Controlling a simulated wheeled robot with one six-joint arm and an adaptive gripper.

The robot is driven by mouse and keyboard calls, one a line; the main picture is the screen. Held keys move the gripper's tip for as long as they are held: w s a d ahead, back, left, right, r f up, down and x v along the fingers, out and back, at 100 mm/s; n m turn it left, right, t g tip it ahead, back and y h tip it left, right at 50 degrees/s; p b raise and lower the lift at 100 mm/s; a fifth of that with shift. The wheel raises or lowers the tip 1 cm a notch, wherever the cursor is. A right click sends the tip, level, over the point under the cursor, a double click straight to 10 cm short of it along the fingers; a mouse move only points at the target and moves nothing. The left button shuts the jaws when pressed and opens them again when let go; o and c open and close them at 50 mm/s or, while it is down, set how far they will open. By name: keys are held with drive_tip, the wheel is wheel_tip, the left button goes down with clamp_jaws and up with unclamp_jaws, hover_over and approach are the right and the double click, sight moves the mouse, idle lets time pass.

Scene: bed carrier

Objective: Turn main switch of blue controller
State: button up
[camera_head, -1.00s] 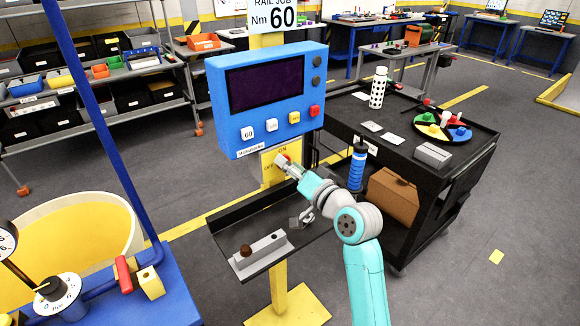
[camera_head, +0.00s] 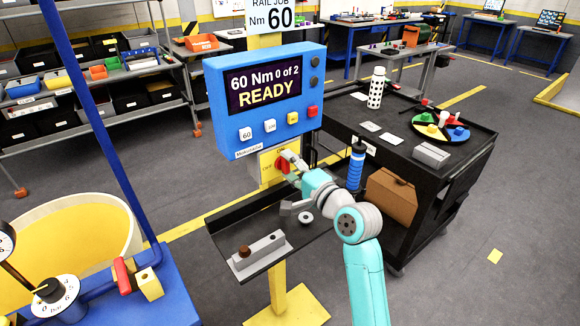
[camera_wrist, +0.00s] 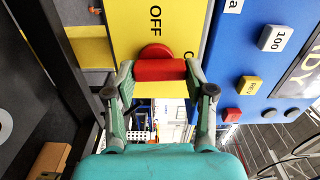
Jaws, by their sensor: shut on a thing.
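The blue controller (camera_head: 230,130) stands on a yellow post, and its screen (camera_head: 263,86) is lit with "60 Nm 0 of 2 READY". Below it is a yellow switch plate (camera_head: 266,170) with the red main switch (camera_head: 283,165). In the wrist view the plate (camera_wrist: 135,30) reads "OFF", and the red switch handle (camera_wrist: 160,70) lies crosswise between my fingertips. My gripper (camera_head: 291,162) reaches the switch from the front right. In the wrist view my gripper (camera_wrist: 160,73) is shut on the handle, one finger at each end. Part of the second label is cut off.
A black shelf (camera_head: 225,240) with a grey block (camera_head: 258,255) lies below the controller. A black cart (camera_head: 440,200) with a bottle (camera_head: 377,88) stands to the right. A blue post (camera_head: 100,130) rises at left.

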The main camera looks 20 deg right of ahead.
drive_tip(key=shift+m, duration=0.3)
idle(0.4)
drive_tip(key=o, duration=1.2)
drive_tip(key=shift+c, duration=0.2)
drive_tip(key=v, duration=1.2)
